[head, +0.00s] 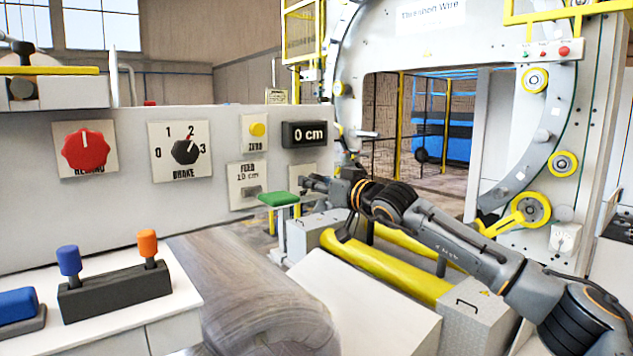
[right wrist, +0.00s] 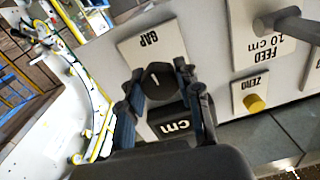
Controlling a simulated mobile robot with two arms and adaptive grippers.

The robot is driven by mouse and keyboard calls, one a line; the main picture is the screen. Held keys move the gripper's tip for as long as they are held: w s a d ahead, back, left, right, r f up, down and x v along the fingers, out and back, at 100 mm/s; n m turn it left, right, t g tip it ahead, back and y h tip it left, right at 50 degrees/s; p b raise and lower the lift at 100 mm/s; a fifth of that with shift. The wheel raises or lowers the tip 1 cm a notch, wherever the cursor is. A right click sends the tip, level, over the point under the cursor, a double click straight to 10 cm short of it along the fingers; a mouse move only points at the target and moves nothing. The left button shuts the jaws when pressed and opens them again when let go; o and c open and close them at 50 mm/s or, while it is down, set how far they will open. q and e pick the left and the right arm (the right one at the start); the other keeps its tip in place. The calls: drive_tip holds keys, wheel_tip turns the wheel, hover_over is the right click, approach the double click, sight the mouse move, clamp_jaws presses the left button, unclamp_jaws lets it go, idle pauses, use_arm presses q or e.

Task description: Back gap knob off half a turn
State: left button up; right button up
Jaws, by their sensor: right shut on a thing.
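The gap knob (right wrist: 158,85) is a dark round knob with a white pointer mark. It sits on a pale plate (right wrist: 139,51) labelled GAP, which appears upside down in the right wrist view. My right gripper (right wrist: 159,74) has one finger on each side of the knob and is shut on it. In the head view my right gripper (head: 310,183) reaches the right end of the control panel, below the 0 cm display (head: 304,134). There the gripper hides the knob, and only part of its plate (head: 302,171) shows. My left gripper is not in view.
The panel also carries a yellow ZERO button (head: 257,129), a FEED switch (head: 251,191), a black BRAKE knob (head: 185,151) and a red knob (head: 86,149). A green-topped post (head: 279,198) stands below my right gripper. Yellow rollers (head: 385,268) lie under my right arm.

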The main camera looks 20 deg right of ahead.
drive_tip(key=o, duration=1.1)
drive_tip(key=shift+o, duration=0.4)
drive_tip(key=shift+w, duration=0.15)
drive_tip(key=v, duration=1.2)
drive_tip(key=shift+a+f, duration=0.1)
